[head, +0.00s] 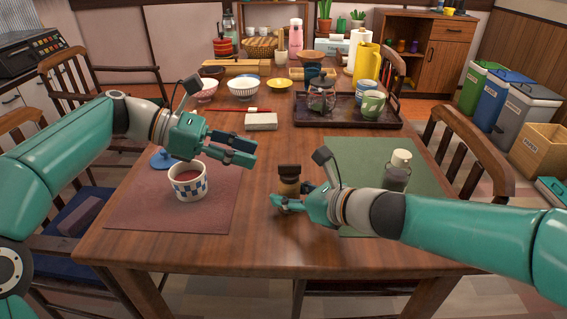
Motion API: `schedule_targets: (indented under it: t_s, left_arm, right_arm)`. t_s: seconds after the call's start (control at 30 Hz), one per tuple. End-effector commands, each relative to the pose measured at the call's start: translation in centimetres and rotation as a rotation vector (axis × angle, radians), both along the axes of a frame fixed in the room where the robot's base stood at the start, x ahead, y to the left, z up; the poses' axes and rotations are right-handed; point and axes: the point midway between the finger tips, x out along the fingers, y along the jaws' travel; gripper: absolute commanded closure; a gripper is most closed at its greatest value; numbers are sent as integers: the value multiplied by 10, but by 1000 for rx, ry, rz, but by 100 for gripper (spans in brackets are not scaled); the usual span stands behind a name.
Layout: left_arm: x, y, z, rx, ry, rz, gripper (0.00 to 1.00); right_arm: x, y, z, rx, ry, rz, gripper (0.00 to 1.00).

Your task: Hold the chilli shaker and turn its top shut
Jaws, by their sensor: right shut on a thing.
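The chilli shaker (289,186) stands upright near the middle of the table's front part, with a dark brown top (289,170) and a lighter brown body. My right gripper (280,201) is shut on its lower body, and its fingers hide part of the base. Whether the base touches the table is hard to tell. My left gripper (246,152) is open and empty, up and to the left of the shaker, apart from it. Its fingers point right, over the area beside the maroon mat.
A bottle (397,175) stands on the green mat (345,160), behind my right arm. Bowls and a dark tray (384,120) fill the back. Bare wood surrounds the shaker.

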Motion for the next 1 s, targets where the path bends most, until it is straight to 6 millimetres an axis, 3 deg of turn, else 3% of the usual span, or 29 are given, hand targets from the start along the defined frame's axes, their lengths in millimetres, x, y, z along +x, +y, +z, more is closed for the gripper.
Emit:
schedule_targets:
  t_s: [0.2,0.4,0.83,1.0]
  left_arm:
    - [2,-40,-17,0,1,-2,66]
    - [5,-65,-28,1,2,1,66]
    - [6,-74,-31,0,1,4,66]
    - [6,-74,-31,0,1,4,92]
  right_arm:
    - [0,0,0,0,0,0,93]
    - [0,0,0,1,-1,0,93]
    - [0,0,0,1,-1,0,93]
    - [0,0,0,1,-1,0,93]
